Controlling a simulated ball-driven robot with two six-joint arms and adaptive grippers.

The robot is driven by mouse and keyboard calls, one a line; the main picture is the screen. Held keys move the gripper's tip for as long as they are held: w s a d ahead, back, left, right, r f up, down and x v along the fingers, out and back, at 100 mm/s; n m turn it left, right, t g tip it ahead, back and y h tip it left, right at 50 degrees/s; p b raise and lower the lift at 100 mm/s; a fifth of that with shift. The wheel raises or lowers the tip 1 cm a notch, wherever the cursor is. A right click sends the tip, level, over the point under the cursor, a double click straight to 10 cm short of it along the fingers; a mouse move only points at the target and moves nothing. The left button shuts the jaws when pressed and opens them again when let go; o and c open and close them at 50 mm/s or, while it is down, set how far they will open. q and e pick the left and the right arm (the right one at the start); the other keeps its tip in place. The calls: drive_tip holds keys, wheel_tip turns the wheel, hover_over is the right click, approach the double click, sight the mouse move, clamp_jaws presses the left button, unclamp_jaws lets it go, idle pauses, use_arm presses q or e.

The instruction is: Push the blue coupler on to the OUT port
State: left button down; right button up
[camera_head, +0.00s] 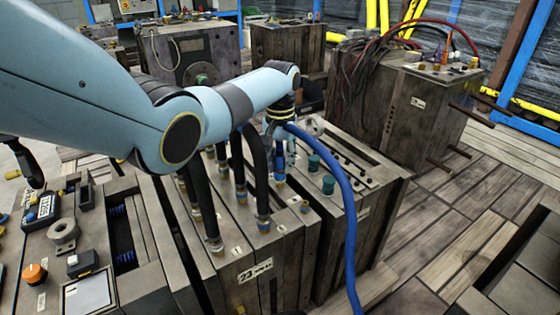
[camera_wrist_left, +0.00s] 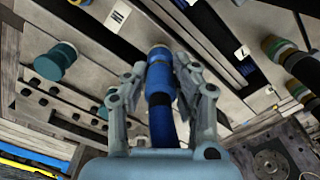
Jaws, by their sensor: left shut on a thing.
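My left gripper (camera_head: 283,148) reaches down over the top of a steel mould block in the head view. In the left wrist view its two fingers (camera_wrist_left: 160,80) are shut on the blue coupler (camera_wrist_left: 160,76), one on each side. The coupler has a brass-coloured ring at its far end. The blue hose (camera_head: 338,184) bends from the gripper down over the front of the mould. Which port is OUT cannot be read, and whether the coupler touches a port is hidden. My right gripper is not in view.
Black hoses (camera_head: 200,190) with brass fittings stand close left of the gripper. Teal caps (camera_head: 328,184) stand just to its right. A small free brass fitting (camera_head: 305,206) is in front. Another mould with dark cables (camera_head: 420,110) stands behind right. The wooden floor at right is clear.

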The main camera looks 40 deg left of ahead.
use_arm(q)
drive_tip(key=shift+f, duration=0.45)
idle(0.7)
idle(0.5)
drive_tip(key=c, duration=1)
unclamp_jaws()
drive_tip(key=shift+f, duration=0.1)
wheel_tip(320, 180, up, 12)
drive_tip(key=shift+r, duration=0.1)
